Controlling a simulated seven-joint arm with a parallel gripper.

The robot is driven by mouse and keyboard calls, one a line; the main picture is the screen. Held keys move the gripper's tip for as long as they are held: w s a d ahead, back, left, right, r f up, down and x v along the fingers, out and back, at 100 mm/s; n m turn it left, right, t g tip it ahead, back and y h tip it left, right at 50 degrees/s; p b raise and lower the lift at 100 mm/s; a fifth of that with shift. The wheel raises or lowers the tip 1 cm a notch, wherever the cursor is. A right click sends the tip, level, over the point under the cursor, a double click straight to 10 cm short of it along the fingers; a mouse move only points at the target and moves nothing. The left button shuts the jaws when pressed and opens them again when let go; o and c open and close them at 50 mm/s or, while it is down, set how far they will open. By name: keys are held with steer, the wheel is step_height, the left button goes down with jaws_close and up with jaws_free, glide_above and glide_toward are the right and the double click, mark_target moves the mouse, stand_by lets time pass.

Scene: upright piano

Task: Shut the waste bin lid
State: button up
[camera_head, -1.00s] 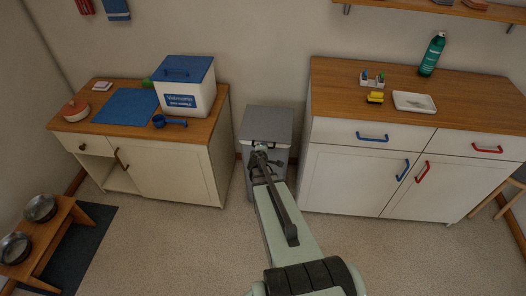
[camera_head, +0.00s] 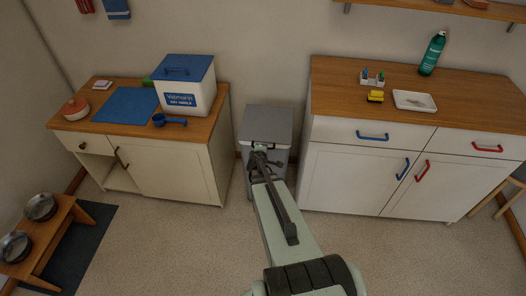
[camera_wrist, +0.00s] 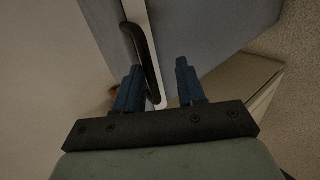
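The grey waste bin (camera_head: 250,182) stands on the floor between the two cabinets. Its grey lid (camera_head: 268,122) lies across its top and looks flat or nearly so; a small gap at the front could not be made out. My gripper (camera_head: 258,150) is at the front edge of the lid and hides part of it. In the wrist view, my gripper (camera_wrist: 157,80) is open, with its two blue fingers apart. A dark bar handle (camera_wrist: 142,45) on a grey-blue panel (camera_wrist: 210,30) reaches down between the fingers, close to the left one.
A white cabinet (camera_head: 350,180) stands close on the bin's right. A cream cabinet (camera_head: 165,170) on the left bears a blue-lidded box (camera_head: 185,95) and a blue scoop (camera_head: 168,120). A low bench (camera_head: 50,245) with bowls is at lower left. The floor before the bin is clear.

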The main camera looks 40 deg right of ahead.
steer(key=v, duration=0.5)
steer(key=shift+r, duration=0.1)
stand_by(0.4)
steer(key=s+a+f+m+g+y, duration=0.1)
steer(key=s+a+f+m+g, duration=0.1)
steer(key=s+f+m+g, duration=0.4)
steer(key=s+a+f+m+g+y, duration=0.15)
steer(key=s+m, duration=0.25)
steer(key=s, duration=0.4)
steer(key=s+a+f+g+y, duration=0.1)
steer(key=s+a+f+g, duration=0.1)
steer(key=s+a+f, duration=0.2)
steer(key=s+a+f+g+y, duration=0.2)
steer(key=s+a+f, duration=0.2)
steer(key=s+a, duration=0.6)
steer(key=s+a+f+n+g+y, duration=0.1)
steer(key=s+a+f, duration=0.4)
steer(key=a, duration=0.9)
steer(key=shift+s+a+g+y, duration=0.2)
steer(key=shift+s+g+y, duration=0.55)
steer(key=shift+s+g, duration=0.25)
